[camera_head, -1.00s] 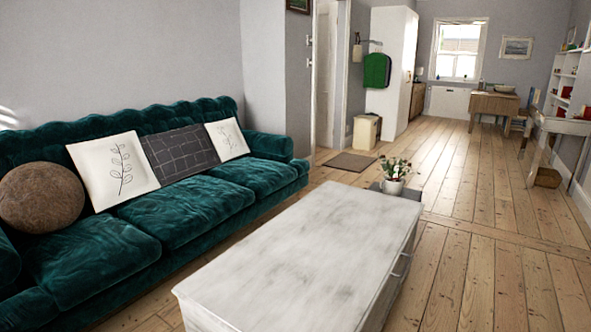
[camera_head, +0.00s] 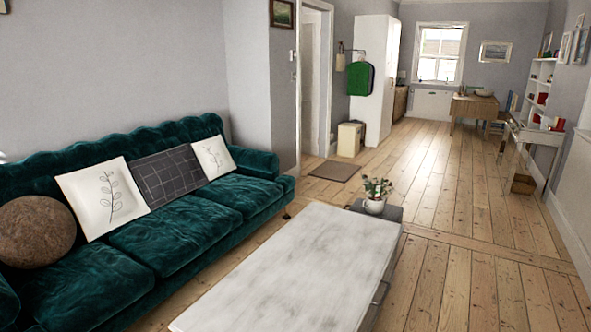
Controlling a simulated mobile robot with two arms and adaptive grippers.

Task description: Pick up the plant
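The plant (camera_head: 376,189) has green leaves and small pale and reddish blooms. It stands upright in a white pot (camera_head: 374,206) on a small dark grey stand (camera_head: 393,213), just beyond the far end of the white coffee table (camera_head: 300,265). The near part of the stand is hidden behind the coffee table. Neither of my grippers shows in the head view.
A teal sofa (camera_head: 190,225) with several cushions runs along the left. Open floorboards (camera_head: 465,270) lie to the right of the coffee table. A doormat (camera_head: 334,171) lies behind the plant, and a side table (camera_head: 535,140) stands at the right wall.

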